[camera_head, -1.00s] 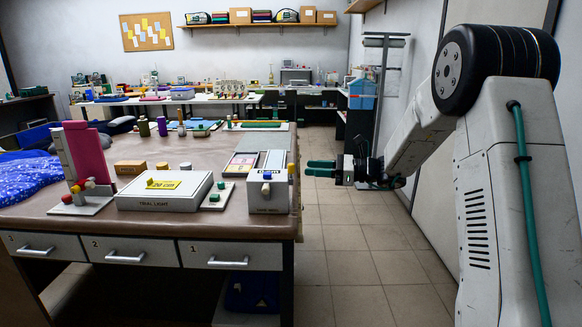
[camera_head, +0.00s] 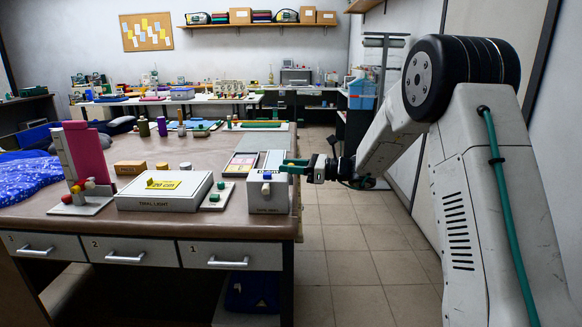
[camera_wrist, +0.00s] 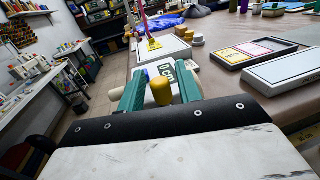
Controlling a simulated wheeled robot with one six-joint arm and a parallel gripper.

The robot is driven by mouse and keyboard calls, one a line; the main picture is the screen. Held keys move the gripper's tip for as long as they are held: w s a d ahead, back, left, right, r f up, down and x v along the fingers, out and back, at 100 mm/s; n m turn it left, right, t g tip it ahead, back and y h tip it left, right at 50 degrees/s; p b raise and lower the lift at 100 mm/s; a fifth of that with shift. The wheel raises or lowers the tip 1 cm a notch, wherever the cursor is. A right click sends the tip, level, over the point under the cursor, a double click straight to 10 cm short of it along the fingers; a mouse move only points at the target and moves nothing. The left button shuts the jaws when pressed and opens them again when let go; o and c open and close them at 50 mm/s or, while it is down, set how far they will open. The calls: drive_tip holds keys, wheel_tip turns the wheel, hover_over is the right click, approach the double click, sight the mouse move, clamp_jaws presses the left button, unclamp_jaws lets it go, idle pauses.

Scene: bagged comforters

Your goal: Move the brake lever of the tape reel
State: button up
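The tape reel is a grey box (camera_head: 267,200) at the right front corner of the brown table, with a pale knob on its front and a blue part on top. My gripper (camera_head: 293,166) is at the box's upper right edge in the head view. In the wrist view, a yellow knob (camera_wrist: 160,91), apparently the brake lever's, stands between my two green fingers (camera_wrist: 160,90). The fingers are open, one on each side of it. A label ending in "cm" (camera_wrist: 167,72) shows just behind the knob. The knob is hidden by my fingers in the head view.
A white box with a yellow "20 cm" label (camera_head: 163,184) and a small green-knobbed block (camera_head: 217,196) stand left of the reel. A tray with coloured panels (camera_head: 240,164) lies behind. Tiled floor (camera_head: 345,240) is clear on the right.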

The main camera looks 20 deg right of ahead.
clamp_jaws()
drive_tip(key=shift+s+a+f+n+y, duration=0.15)
drive_tip(key=shift+s+n, duration=0.35)
drive_tip(key=shift+n, duration=0.7)
drive_tip(key=shift+s+a+f+n+y, duration=0.1)
drive_tip(key=shift+s+a+n+y, duration=0.3)
drive_tip(key=shift+n, duration=0.8)
drive_tip(key=shift+s+d, duration=0.1)
drive_tip(key=shift+d, duration=0.1)
drive_tip(key=shift+o, duration=1.2)
unclamp_jaws()
drive_tip(key=v, duration=0.7)
drive_tip(key=shift+s+d, duration=0.25)
drive_tip(key=shift+d, duration=0.05)
